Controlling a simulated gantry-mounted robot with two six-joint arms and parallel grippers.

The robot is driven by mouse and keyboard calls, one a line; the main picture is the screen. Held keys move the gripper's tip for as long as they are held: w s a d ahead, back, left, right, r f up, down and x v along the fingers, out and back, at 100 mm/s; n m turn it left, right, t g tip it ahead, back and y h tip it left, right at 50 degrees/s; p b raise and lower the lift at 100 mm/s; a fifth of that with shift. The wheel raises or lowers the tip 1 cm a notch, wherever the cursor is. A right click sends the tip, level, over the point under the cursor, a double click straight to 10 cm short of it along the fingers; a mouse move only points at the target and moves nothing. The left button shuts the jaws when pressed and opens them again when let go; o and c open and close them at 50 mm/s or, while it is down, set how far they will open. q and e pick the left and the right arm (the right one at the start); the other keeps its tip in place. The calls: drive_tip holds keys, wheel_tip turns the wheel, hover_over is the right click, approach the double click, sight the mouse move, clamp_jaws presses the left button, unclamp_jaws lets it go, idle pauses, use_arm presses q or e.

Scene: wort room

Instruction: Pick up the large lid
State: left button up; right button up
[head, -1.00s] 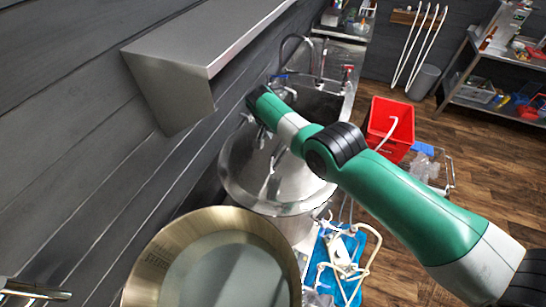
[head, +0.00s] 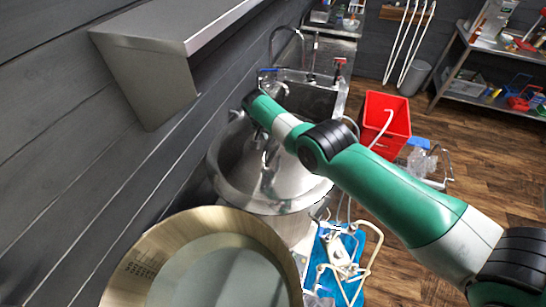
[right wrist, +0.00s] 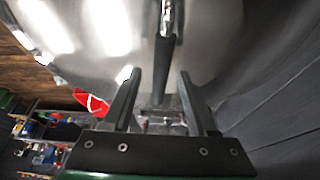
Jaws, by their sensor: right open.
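The large lid (head: 298,178) looks like the shiny round steel surface at the top of the steel kettle (head: 285,224) in the head view. In the right wrist view the lid (right wrist: 95,35) fills much of the upper picture. A dark bar-shaped handle (right wrist: 162,65) with a bright end stands out from it. My right gripper (head: 267,160) points down over the lid, small and partly hard to make out. In the right wrist view its two fingers (right wrist: 158,88) are apart, with the handle in line with the gap between them. I cannot tell whether they touch it. My left gripper is not in view.
A brass-rimmed open vessel (head: 160,245) stands in front. A sink (head: 310,97) lies behind the kettle. A steel hood (head: 150,75) juts from the left wall. A red bin (head: 388,118) and a blue mat with pale tubing (head: 338,262) are to the right.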

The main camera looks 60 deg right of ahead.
drive_tip(key=shift+f, duration=0.15)
idle(0.5)
clamp_jaws()
idle(0.4)
